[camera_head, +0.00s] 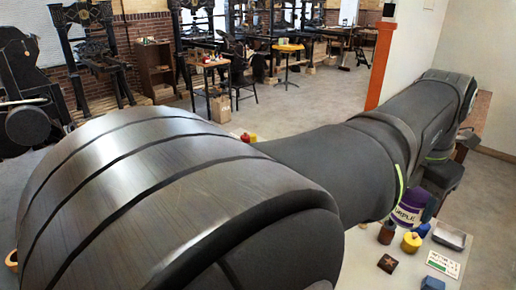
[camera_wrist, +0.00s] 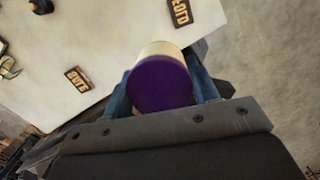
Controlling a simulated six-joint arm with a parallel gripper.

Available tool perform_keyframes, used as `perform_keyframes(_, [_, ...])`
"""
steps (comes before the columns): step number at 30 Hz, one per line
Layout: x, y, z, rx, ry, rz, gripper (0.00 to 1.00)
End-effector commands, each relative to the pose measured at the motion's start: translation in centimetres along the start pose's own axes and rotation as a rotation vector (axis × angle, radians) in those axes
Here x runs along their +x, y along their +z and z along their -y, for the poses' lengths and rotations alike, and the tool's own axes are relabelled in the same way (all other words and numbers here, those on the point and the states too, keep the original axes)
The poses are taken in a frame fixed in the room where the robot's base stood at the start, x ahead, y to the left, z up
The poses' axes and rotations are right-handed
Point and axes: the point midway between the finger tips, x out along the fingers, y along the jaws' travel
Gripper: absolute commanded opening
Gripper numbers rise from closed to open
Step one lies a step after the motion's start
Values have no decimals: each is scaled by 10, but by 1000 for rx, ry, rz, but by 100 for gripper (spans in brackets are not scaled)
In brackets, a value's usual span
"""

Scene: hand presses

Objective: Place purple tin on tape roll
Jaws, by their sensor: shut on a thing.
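The purple tin (camera_wrist: 160,88) is between the two blue fingers of my gripper (camera_wrist: 160,84) in the wrist view, its purple end facing the camera. My gripper is shut on it. In the head view the purple tin (camera_head: 408,210) shows a pale label with dark letters, partly behind my arm, above or at the right-hand table. A blue finger of my gripper (camera_head: 430,208) shows beside it. I cannot clearly make out the tape roll. An orange, ring-like thing (camera_head: 11,260) is partly cut off at the left edge; I cannot tell whether it is the roll.
On the pale table (camera_head: 360,262) are a brown bottle (camera_head: 387,232), a yellow pot (camera_head: 411,241), a dark star block (camera_head: 387,263), a printed card (camera_head: 442,264) and a grey tray (camera_head: 448,236). The wrist view shows lettered blocks (camera_wrist: 77,79) on the table. My arm hides much of the table.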

Motion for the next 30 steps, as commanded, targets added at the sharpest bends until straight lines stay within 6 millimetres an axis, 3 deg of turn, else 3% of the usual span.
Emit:
perform_keyframes(8, [-10, 8, -78, -163, 20, 1, 25])
perform_keyframes(17, [-23, -9, -192, -388, 47, 1, 25])
perform_keyframes(23, [-32, -40, -269, -537, 65, 1, 25])
perform_keyframes(30, [-42, -98, -356, -717, 87, 1, 25])
